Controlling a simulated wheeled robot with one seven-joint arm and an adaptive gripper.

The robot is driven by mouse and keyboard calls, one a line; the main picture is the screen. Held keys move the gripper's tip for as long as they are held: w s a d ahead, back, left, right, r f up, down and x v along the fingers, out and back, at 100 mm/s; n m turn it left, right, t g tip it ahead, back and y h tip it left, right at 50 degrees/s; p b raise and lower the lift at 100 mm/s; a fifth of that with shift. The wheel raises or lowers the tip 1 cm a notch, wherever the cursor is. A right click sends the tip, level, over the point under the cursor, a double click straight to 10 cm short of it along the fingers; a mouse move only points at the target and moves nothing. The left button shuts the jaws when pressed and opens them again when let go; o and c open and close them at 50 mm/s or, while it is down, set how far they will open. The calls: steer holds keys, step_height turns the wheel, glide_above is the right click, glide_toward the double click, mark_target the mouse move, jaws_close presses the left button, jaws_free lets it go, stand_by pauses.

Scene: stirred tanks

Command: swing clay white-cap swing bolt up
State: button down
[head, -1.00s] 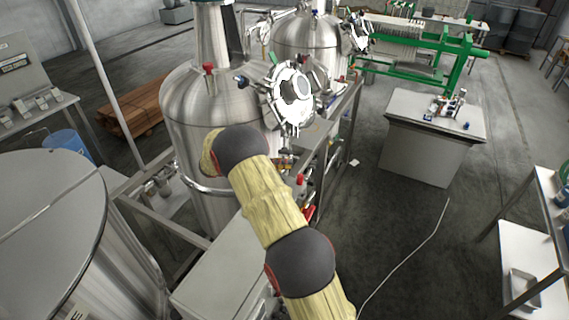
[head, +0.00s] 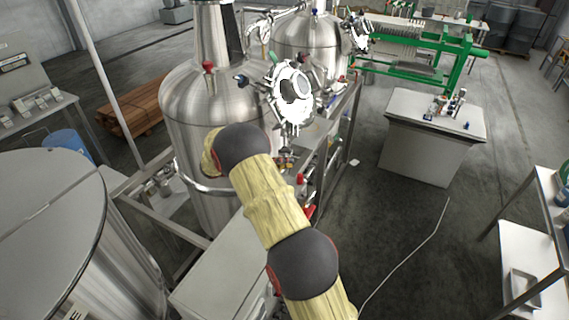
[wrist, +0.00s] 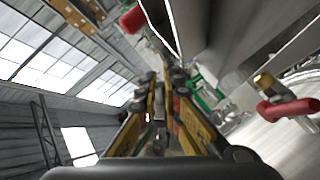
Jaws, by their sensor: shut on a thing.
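In the wrist view my gripper (wrist: 163,85) points away from the camera, its dark and yellow fingers close together. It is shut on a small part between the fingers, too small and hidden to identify. In the head view the gripper is hidden, apparently behind my yellow-sleeved arm. A round hatch (head: 291,92), washed white by glare, sits on the side of the near steel tank (head: 185,115), with several small fittings around its rim. I cannot pick out the clay white-cap swing bolt among them or tell its angle.
A red valve handle (wrist: 290,108) is close by in the wrist view.

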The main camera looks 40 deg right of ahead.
steer(key=d+r+n+t+b, duration=0.2)
steer(key=d+r+n+t, duration=0.2)
steer(key=n, duration=0.5)
steer(key=s+d+r+n+t+y+b, duration=0.1)
steer(key=d+r+n+t+b, duration=0.2)
steer(key=d+r+n+t, duration=0.2)
steer(key=shift+d+r+n, duration=0.35)
steer(key=shift+r+n, duration=1.1)
steer(key=shift+n, duration=0.95)
steer(key=shift+r, duration=0.15)
steer(key=c, duration=2)
jaws_free()
steer(key=shift+w+d+f, duration=0.1)
steer(key=shift+f, duration=0.1)
steer(key=v, duration=1.2)
